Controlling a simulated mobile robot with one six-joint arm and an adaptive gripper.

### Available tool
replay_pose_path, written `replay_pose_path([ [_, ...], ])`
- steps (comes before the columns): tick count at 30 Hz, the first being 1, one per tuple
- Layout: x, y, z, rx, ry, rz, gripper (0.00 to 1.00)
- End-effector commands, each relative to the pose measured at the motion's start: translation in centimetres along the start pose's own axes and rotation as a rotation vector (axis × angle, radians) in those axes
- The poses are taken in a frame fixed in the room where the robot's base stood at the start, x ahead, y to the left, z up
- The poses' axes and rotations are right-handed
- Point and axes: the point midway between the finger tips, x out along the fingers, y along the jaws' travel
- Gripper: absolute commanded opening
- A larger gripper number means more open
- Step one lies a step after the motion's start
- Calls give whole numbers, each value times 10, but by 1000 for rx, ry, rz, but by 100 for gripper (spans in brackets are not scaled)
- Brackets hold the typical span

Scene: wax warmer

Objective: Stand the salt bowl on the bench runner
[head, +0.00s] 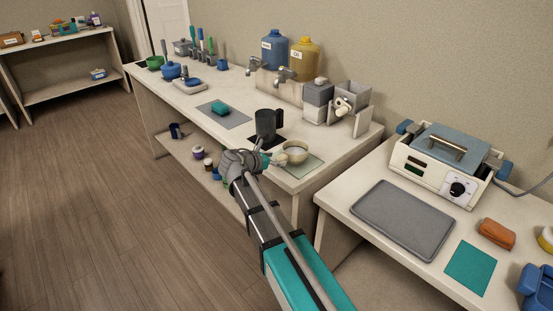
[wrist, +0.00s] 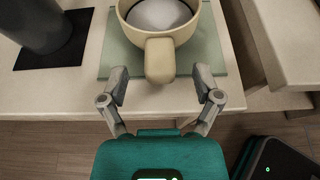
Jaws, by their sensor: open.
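The salt bowl, a cream bowl (head: 293,154) with pale contents, stands upright on a pale green mat (head: 308,165) at the near end of the long bench. In the wrist view the bowl (wrist: 126,10) has its thick handle (wrist: 160,60) pointing at me. My gripper (wrist: 160,88) is open, with one finger on each side of the handle's end and a gap on both sides. In the head view my gripper (head: 270,160) is at the bench's front edge. I cannot tell for sure which mat is the bench runner; a grey mat (head: 235,119) lies farther along.
A dark mug (head: 266,124) stands on a black mat close left of the bowl. A teal block (head: 220,108) lies on the grey mat. Grey dispensers (head: 318,100) stand behind. A separate right table holds a grey tray (head: 390,225) and a warmer (head: 440,165).

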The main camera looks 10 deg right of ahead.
Motion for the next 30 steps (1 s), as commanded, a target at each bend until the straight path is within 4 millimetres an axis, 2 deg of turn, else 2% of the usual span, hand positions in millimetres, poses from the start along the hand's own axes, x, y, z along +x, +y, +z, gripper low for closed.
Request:
replay_pose_path([
  [30,-29,0,0,0,0,0,82],
])
